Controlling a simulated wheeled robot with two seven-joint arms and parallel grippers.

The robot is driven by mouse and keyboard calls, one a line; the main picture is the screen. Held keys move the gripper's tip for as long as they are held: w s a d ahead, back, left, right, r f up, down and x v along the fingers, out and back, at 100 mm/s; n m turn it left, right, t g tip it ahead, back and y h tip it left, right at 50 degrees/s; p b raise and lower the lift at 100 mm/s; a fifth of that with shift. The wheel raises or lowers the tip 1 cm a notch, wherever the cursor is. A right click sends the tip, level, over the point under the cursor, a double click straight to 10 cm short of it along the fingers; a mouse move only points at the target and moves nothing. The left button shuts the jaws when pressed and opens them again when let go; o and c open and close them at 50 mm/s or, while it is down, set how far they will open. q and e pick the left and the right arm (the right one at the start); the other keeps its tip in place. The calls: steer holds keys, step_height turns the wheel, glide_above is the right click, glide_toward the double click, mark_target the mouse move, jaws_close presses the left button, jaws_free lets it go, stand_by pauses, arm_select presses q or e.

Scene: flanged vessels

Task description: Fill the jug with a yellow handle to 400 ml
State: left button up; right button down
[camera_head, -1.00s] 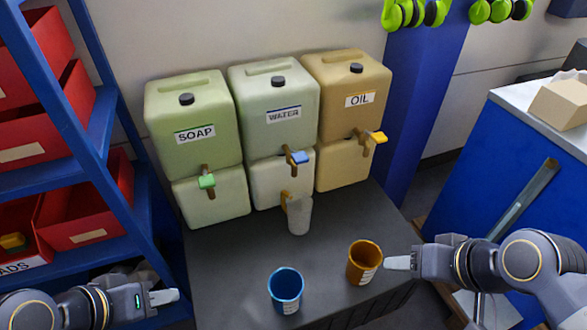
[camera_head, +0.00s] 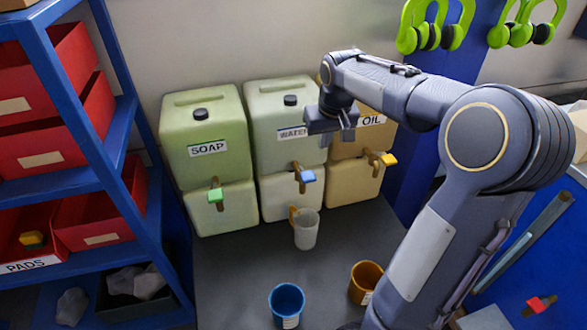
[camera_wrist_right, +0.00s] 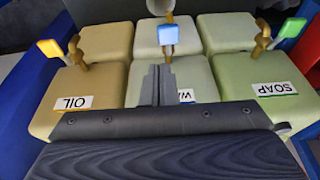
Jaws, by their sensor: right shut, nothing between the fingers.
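The water dispenser (camera_head: 283,108) has a tap with a blue lever (camera_head: 308,176), also seen in the right wrist view (camera_wrist_right: 168,35). My right gripper (camera_head: 347,132) is shut and empty in front of the water and oil dispensers, above the blue lever. In the right wrist view its closed fingers (camera_wrist_right: 157,78) partly cover the water label, below the blue lever. My left gripper is out of view.
The soap dispenser (camera_head: 205,130) with a green lever stands left, the oil dispenser (camera_head: 355,180) with a yellow lever right. A blue cup (camera_head: 287,303) and an orange cup (camera_head: 364,283) stand near the front. A blue shelf (camera_head: 130,120) with red bins is left.

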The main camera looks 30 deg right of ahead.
mark_target(315, 178)
steer(key=shift+w, duration=0.1)
steer(key=x, duration=0.9)
steer(key=s+p+x, duration=0.1)
steer(key=x, duration=0.3)
steer(key=shift+a+f, duration=0.15)
steer(key=shift+f, duration=0.45)
steer(key=f+t+b, duration=0.1)
steer(key=b, duration=0.3)
steer(key=s+f+t+b, duration=0.1)
steer(key=f+b, duration=0.1)
steer(key=b, duration=0.3)
steer(key=s+f+t+h+b, duration=0.1)
steer(key=f+b, duration=0.1)
steer(key=b, duration=0.3)
steer(key=shift+a+f+t, duration=0.25)
steer(key=shift+a+t, duration=0.05)
steer(key=shift+t, duration=0.1)
stand_by(4.2)
